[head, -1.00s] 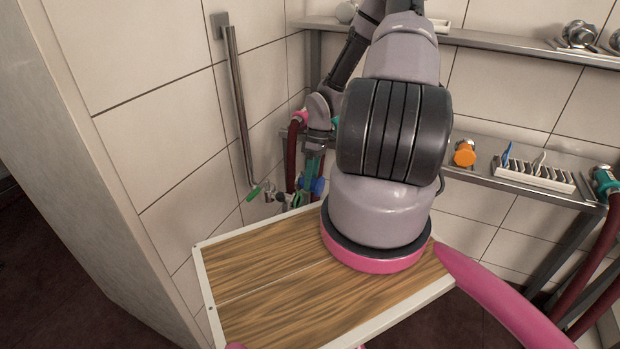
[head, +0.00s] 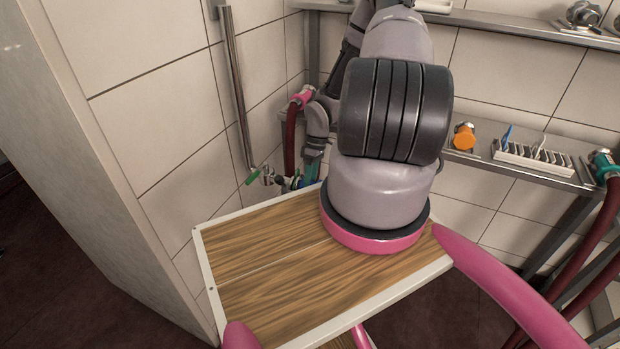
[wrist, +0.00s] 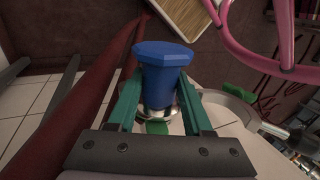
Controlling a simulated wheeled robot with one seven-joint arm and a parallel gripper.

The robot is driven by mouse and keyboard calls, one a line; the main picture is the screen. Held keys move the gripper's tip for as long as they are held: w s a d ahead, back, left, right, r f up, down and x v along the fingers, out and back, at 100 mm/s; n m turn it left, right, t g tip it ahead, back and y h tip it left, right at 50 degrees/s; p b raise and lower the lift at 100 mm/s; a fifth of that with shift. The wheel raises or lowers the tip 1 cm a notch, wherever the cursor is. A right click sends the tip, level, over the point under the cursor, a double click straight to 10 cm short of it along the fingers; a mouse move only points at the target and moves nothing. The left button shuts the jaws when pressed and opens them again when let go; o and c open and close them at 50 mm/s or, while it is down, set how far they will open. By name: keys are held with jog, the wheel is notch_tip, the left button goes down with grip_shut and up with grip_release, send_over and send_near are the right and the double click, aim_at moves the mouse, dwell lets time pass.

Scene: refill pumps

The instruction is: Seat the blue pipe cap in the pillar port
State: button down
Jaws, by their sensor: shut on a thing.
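The blue pipe cap (wrist: 160,68) is between the teal fingers of my gripper (wrist: 159,80) in the wrist view. It has a wide faceted head and a narrower body, and the fingers are shut on it. A shiny metal ring (wrist: 147,113) shows just behind the narrow end. I cannot tell whether this ring is the pillar port or whether the cap touches it. In the head view my gripper (head: 312,160) is low in the corner, beside a metal pipe fitting (head: 268,175) with a green handle. The cap is mostly hidden there.
A wood-topped tray (head: 270,250) lies in front of my arm. A vertical metal pipe (head: 238,90) runs down the left wall. A dark red hose (head: 290,135) hangs close to my gripper. The shelf holds an orange cap (head: 464,137) and a white rack (head: 532,158).

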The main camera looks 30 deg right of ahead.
jog(key=shift+f, duration=0.4)
jog(key=shift+f, duration=0.15)
dwell(0.4)
jog(key=shift+c, duration=1.2)
grip_release()
jog(key=v, duration=1)
jog(key=shift+d+r, duration=0.15)
jog(key=shift+r, duration=0.15)
jog(key=shift+w, duration=0.1)
